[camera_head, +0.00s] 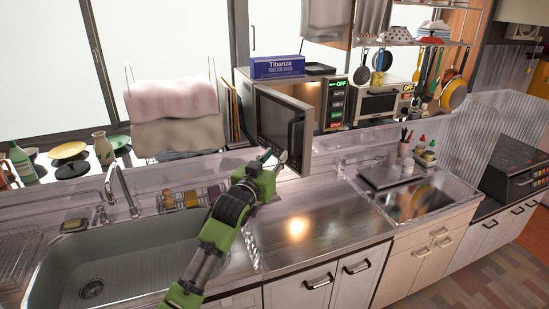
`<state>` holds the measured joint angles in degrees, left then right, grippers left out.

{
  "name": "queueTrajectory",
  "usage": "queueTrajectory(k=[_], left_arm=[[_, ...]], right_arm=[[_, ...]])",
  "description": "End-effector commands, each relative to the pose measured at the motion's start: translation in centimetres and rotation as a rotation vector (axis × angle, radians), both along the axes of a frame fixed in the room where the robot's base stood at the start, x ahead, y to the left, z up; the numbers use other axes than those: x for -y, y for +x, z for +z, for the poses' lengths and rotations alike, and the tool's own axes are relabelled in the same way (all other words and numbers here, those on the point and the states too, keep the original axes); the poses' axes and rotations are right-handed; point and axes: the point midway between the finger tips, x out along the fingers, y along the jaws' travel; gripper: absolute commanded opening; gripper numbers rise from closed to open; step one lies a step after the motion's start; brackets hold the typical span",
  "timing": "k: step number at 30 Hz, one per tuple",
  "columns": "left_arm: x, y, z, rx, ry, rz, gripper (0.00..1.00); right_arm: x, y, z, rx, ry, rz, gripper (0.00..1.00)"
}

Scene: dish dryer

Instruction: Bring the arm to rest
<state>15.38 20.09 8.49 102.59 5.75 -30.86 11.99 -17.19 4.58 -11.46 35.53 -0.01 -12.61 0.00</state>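My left gripper (274,156) is at the end of my green and dark grey arm, over the back of the steel counter (322,222). Its fingertips are apart, with nothing seen between them. It is in front of the microwave (337,103), close to the lower part of the microwave's door (283,125). The door stands open toward the counter. I cannot tell whether the fingers touch it. My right gripper is not in view.
A sink (125,262) with a faucet (122,190) is at the left. Small jars (190,198) stand behind it. Towels (172,100) hang by the window. The counter's middle is clear.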

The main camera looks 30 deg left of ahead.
Motion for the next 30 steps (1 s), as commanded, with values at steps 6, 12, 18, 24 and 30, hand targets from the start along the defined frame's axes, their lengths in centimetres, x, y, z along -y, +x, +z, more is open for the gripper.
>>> queueTrajectory(k=[6,12,18,24,30], left_arm=[[0.0,0.0,0.0,0.000,-0.001,0.000,0.26],[0.1,0.0,-0.1,-0.002,0.000,-0.001,0.26],[2.9,-2.1,-5.3,-0.133,0.006,-0.027,0.26],[9.0,-9.9,-16.2,-0.453,0.024,-0.091,0.26],[14.6,-21.0,-24.3,-0.776,0.034,-0.163,0.26]], right_arm=[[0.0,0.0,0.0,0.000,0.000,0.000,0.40],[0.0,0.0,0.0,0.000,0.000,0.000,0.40],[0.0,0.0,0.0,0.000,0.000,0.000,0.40],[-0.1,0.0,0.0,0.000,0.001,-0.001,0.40],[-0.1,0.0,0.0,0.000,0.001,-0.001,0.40]])
